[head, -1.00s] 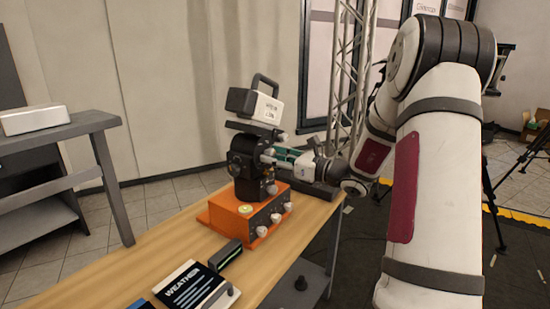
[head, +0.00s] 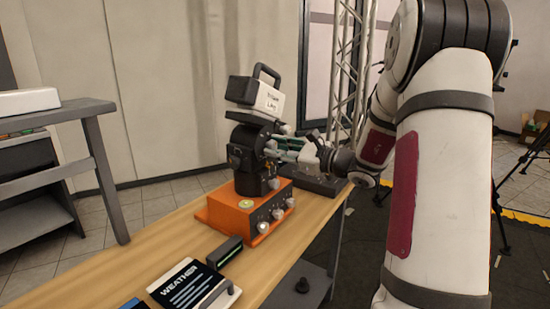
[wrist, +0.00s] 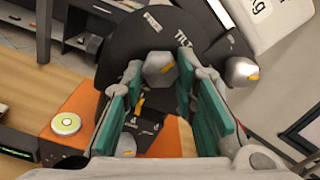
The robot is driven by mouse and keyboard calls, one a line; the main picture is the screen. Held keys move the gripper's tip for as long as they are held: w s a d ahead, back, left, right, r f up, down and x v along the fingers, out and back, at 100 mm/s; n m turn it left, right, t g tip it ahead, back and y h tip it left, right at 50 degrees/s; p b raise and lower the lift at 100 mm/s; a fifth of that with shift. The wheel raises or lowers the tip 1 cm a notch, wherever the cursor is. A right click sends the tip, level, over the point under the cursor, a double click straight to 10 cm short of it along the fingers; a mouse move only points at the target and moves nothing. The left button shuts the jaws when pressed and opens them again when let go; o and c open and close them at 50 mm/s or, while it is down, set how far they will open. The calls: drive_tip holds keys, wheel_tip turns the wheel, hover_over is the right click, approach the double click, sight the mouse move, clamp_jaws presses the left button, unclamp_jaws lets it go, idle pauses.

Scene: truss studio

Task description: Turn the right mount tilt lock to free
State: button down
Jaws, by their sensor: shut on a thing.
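A black mount (head: 252,160) stands on an orange base (head: 245,212) on the wooden table and carries a white and black box (head: 256,94) with a handle. In the wrist view, a silver knob (wrist: 159,68) with an orange mark sits on the mount's round black face (wrist: 125,45), beside lettering that seems to read TILT. My gripper (wrist: 160,72) has its teal-padded fingers on either side of this knob and is shut on it. In the head view, my gripper (head: 282,150) reaches the mount from the right; its fingers hide the knob.
Another silver knob (wrist: 241,71) with an orange mark is close to the right finger. Several knobs line the orange base's front. A weather board (head: 190,284) and a small dark box (head: 224,253) lie nearer on the table. A truss (head: 347,70) stands behind.

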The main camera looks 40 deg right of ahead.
drive_tip(key=n+b, duration=0.3)
drive_tip(key=b, duration=0.2)
drive_tip(key=shift+w+f+n, duration=0.1)
drive_tip(key=shift+f+n, duration=0.1)
drive_tip(key=shift+n, duration=0.2)
drive_tip(key=n+b, duration=0.3)
drive_tip(key=b, duration=0.2)
drive_tip(key=shift+d, duration=0.1)
drive_tip(key=n+b, duration=0.3)
drive_tip(key=b, duration=0.3)
drive_tip(key=shift+r+n, duration=0.1)
drive_tip(key=shift+n, duration=0.3)
drive_tip(key=n+b, duration=0.2)
drive_tip(key=b, duration=0.1)
drive_tip(key=shift+r+b, duration=0.15)
drive_tip(key=shift+b, duration=0.15)
drive_tip(key=shift+r+n+b, duration=0.15)
drive_tip(key=shift+n+b, duration=0.15)
drive_tip(key=shift+n, duration=0.1)
drive_tip(key=c, duration=1.3)
unclamp_jaws()
